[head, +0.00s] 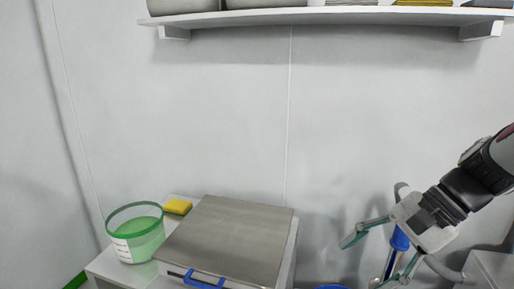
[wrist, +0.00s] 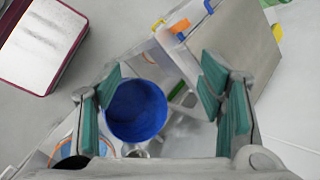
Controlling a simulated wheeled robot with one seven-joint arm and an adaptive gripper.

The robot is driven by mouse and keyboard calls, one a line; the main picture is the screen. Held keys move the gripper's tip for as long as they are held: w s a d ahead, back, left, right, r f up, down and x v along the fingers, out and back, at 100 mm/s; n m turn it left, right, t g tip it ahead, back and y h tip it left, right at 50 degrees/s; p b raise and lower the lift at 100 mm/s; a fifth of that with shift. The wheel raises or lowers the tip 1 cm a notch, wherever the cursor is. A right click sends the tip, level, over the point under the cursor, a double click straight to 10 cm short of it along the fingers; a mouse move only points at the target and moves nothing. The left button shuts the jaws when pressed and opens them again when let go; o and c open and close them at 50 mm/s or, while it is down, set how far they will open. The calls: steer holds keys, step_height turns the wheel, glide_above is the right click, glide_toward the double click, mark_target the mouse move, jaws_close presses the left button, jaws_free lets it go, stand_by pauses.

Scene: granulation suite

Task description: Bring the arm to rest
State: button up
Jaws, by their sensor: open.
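My gripper (head: 368,263) is at the lower right of the head view, at the end of my arm, which reaches in from the right edge. Its two green-padded fingers are spread wide with nothing between the pads. In the wrist view the open fingers (wrist: 160,90) show on both sides of a round blue container (wrist: 136,110), which appears to lie beyond them; the gap to it is hard to judge. A blue-handled tool (head: 399,240) shows just behind the gripper in the head view, and I cannot tell whether they touch.
A metal-lidded box (head: 225,240) with a blue handle stands left of my gripper. A clear tub of green liquid (head: 136,235) and a yellow sponge (head: 178,206) are farther left. A loaded shelf (head: 330,15) runs above. A red-edged tray (wrist: 42,42) is in the wrist view.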

steer(key=s+r+n+t+h+p, duration=0.1)
steer(key=s+r+n+h, duration=0.2)
steer(key=s+n, duration=0.2)
steer(key=s+r+n+t+h+p, duration=0.1)
steer(key=s+r+n+t+h, duration=0.1)
steer(key=s, duration=0.6)
steer(key=shift+s+a+r+n+h, duration=0.15)
steer(key=shift+s+r+n+h, duration=0.25)
steer(key=shift+r+n+h, duration=1.05)
steer(key=shift+f+n+y, duration=0.25)
steer(key=shift+f+n, duration=0.2)
steer(key=shift+f, duration=0.2)
